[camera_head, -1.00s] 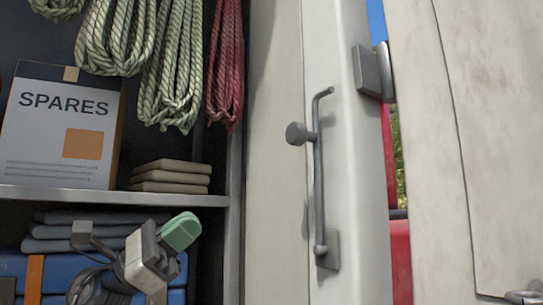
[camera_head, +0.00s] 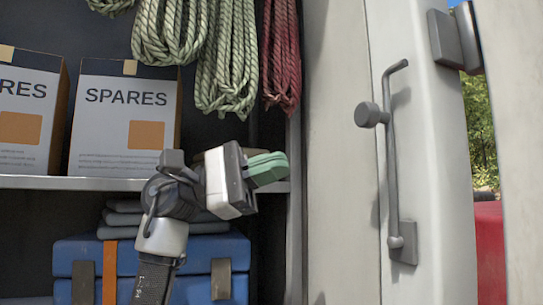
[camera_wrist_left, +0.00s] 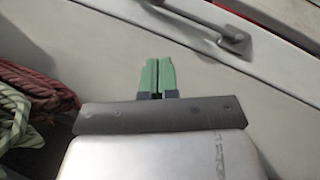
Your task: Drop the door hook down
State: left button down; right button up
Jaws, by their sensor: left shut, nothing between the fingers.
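The door hook (camera_head: 391,165) is a thin grey metal rod with a bent top end. It stands upright on the pale door frame, its lower end on a pivot plate (camera_head: 404,242). A round knob (camera_head: 370,115) sits beside its upper part; whether they touch I cannot tell. My left gripper (camera_head: 268,168) has green fingers and is shut and empty, left of the hook and apart from it. In the left wrist view the shut fingers (camera_wrist_left: 158,76) point toward the pale panel, with part of the hook (camera_wrist_left: 190,14) at the top. My right gripper is not in view.
Shelves on the left hold SPARES boxes (camera_head: 125,115) and a blue case (camera_head: 195,268). Green ropes (camera_head: 225,60) and a red rope (camera_head: 282,55) hang above my gripper. A hinge block (camera_head: 447,38) and pale door panel (camera_head: 515,150) stand right of the hook.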

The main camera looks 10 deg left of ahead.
pick_arm(q)
jog(key=s+d+r+p, duration=0.2)
jog(key=d+r+p, duration=0.1)
jog(key=d, duration=0.6)
jog(key=shift+s+r+p, duration=0.3)
jog(key=shift+r+p, duration=0.05)
jog(key=shift+p, duration=0.55)
